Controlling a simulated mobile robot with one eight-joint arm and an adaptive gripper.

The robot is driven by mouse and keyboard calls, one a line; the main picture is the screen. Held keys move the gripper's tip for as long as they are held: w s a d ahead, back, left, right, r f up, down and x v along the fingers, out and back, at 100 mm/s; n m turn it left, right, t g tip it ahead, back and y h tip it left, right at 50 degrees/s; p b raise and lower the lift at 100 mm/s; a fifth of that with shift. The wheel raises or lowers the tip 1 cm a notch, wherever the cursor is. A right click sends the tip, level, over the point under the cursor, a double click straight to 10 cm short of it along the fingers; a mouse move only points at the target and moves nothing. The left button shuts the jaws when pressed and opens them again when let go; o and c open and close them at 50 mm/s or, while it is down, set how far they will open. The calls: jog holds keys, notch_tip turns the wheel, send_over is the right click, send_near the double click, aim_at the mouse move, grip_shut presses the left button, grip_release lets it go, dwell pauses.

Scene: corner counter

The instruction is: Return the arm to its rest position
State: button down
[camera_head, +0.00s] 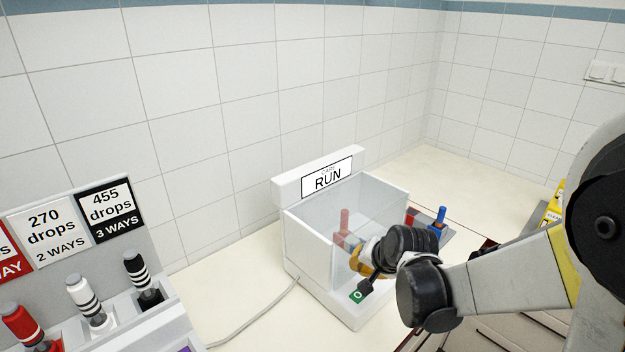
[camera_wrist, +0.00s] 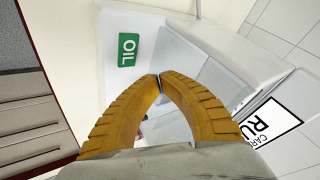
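My gripper (camera_head: 357,262) is in front of the clear-walled box (camera_head: 312,238) in the head view. Its orange fingers also show in the wrist view (camera_wrist: 160,78), with the tips meeting and nothing visible between them. The gripper is shut and empty. My arm is stretched out from the right edge of the head view, low over the counter. Part of the box is hidden behind the gripper. I cannot tell whether the fingers touch the box.
A blue-topped item (camera_head: 440,217) stands behind the gripper. A cable (camera_head: 255,318) crosses open counter between rack and box.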

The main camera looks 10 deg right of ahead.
jog(key=s+r+n+b, duration=0.1)
jog(key=s+r+n, duration=0.2)
jog(key=s, duration=0.7)
jog(key=s+r+n+h+b, duration=0.1)
jog(key=s+r+n+b, duration=0.1)
jog(key=s, duration=0.9)
notch_tip(320, 180, up, 2)
jog(key=shift+d+r+n+h, duration=0.15)
jog(key=shift+d+n+h, duration=0.15)
jog(key=shift+n, duration=0.4)
